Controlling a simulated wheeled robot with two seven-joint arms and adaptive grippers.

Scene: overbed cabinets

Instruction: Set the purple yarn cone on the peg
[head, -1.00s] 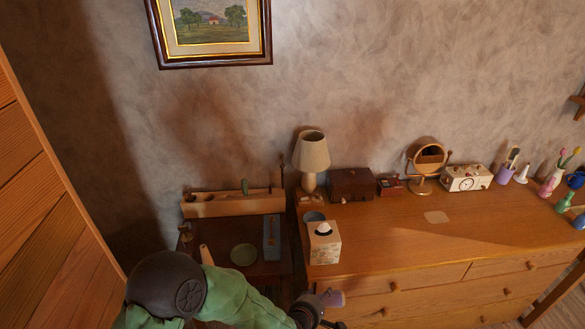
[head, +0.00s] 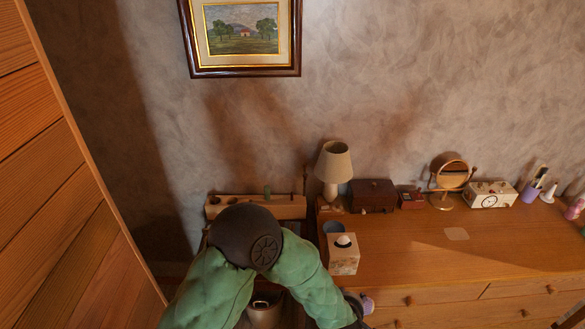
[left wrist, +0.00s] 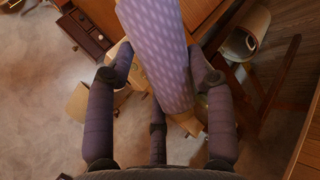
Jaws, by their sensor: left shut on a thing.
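The purple yarn cone (left wrist: 160,55) fills the upper middle of the left wrist view, with a pale pattern and a wooden tip at its lower end. My left gripper (left wrist: 158,62) is shut on it, its dark fingers on both sides. In the head view a small purple part of the cone (head: 368,304) shows at the bottom, in front of the dresser, beside my mostly hidden left gripper (head: 356,306). I cannot pick out the peg for certain; a thin upright post (head: 305,180) stands at the right end of the wooden rail. My right gripper is not in view.
The wooden rail (head: 285,207) stands against the wall behind my arm. A tissue box (head: 343,262), lamp (head: 333,165), brown box (head: 373,194) and mirror (head: 452,178) stand on the dresser (head: 420,262). A wooden panel (head: 65,180) bounds the left side. A pale bin (head: 264,312) shows below my arm.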

